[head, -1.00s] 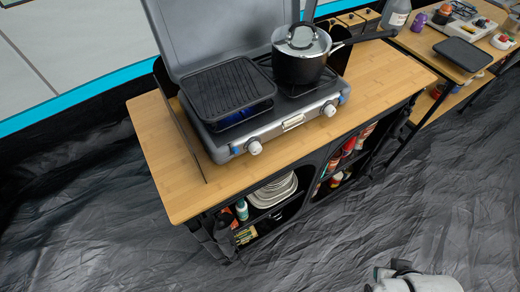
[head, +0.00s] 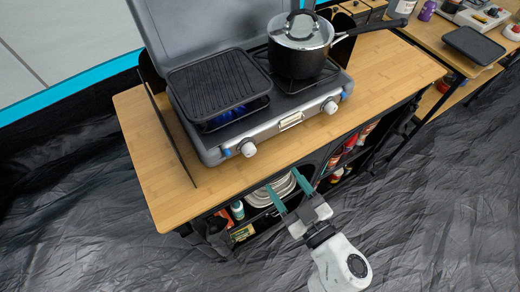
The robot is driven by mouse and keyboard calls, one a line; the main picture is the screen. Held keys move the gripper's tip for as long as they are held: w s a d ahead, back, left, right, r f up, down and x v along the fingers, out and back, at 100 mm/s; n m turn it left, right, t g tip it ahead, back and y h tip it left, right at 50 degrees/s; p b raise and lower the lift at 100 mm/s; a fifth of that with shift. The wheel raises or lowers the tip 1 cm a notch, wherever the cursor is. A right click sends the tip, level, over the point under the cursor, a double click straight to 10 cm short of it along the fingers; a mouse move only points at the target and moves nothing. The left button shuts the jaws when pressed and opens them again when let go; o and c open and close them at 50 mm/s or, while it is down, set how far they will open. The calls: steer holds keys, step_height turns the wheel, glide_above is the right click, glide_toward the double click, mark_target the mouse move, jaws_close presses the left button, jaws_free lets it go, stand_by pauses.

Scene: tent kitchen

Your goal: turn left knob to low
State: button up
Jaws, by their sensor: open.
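The left knob (head: 248,149) is a small white dial at the left of the camping stove's (head: 289,122) front panel. Blue flame (head: 215,122) shows under the black griddle (head: 220,80) above it. The right knob (head: 330,107) sits further right on the same panel. My gripper (head: 284,182) is open, with two teal fingers pointing up toward the stove. It is in front of the counter's edge, below and to the right of the left knob, apart from it and empty. The marking on the knob is too small to read.
A lidded black pot (head: 298,60) stands on the right burner, its handle reaching right. The wooden counter (head: 150,165) is bare at the left and along the front. Open shelves below hold plates (head: 268,194) and bottles. A second table (head: 452,50) stands at the right.

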mark_target(252, 153)
steer(key=shift+n+g+y, duration=0.3)
steer(key=shift+n+y, duration=0.1)
steer(key=shift+y, duration=0.1)
steer(key=x, duration=0.3)
steer(key=a+x, duration=0.1)
steer(key=x, duration=0.3)
steer(key=s+b+x, duration=0.1)
steer(key=x, duration=0.3)
steer(key=shift+w+a+f, duration=0.1)
steer(key=shift+a, duration=0.1)
steer(key=c, duration=1)
